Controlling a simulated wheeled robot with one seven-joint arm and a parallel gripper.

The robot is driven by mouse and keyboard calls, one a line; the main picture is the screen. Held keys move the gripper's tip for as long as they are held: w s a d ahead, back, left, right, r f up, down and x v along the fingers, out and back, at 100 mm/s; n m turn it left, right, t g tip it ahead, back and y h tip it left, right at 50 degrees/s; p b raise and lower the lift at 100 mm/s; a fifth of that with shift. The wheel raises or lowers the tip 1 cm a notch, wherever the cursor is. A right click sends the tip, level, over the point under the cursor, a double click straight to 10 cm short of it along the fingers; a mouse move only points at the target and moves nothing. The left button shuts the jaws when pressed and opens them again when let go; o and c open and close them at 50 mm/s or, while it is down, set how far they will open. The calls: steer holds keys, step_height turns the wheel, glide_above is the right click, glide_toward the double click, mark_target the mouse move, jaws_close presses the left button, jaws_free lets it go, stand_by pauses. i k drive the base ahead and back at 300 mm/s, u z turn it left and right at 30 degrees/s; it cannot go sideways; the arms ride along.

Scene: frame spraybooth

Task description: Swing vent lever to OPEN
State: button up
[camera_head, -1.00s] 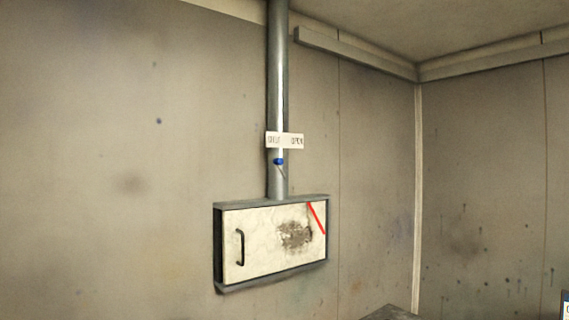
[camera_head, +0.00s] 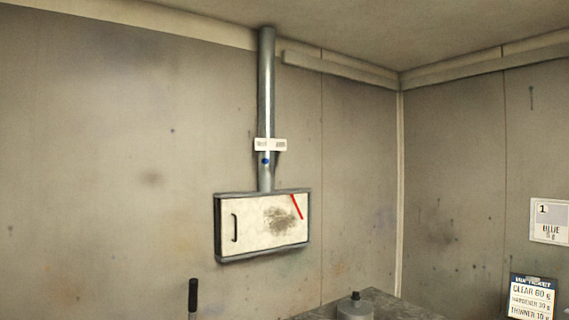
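The vent lever (camera_head: 265,161) shows as a small blue knob on the grey vertical duct (camera_head: 266,90). A white label plate (camera_head: 270,145) sits just above the knob; its words are too blurred to read now, but the earlier frame shows OPEN on its right side. In that frame a thin arm runs from the knob down and right. The lever's exact angle is too small to tell now. My gripper is not in view.
Below the duct hangs a box with a white sliding panel (camera_head: 245,235), a black handle and a red stripe. A grey table (camera_head: 385,302) with a grey container (camera_head: 355,306) stands below right. A dark upright handle (camera_head: 193,296) shows at bottom left. Signs (camera_head: 533,297) are at right.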

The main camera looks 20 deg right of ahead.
mark_target(264, 161)
steer(key=z, duration=1.95)
steer(key=i, duration=1.55)
steer(key=u, duration=2.4)
steer(key=i, duration=0.5)
steer(key=z, duration=0.05)
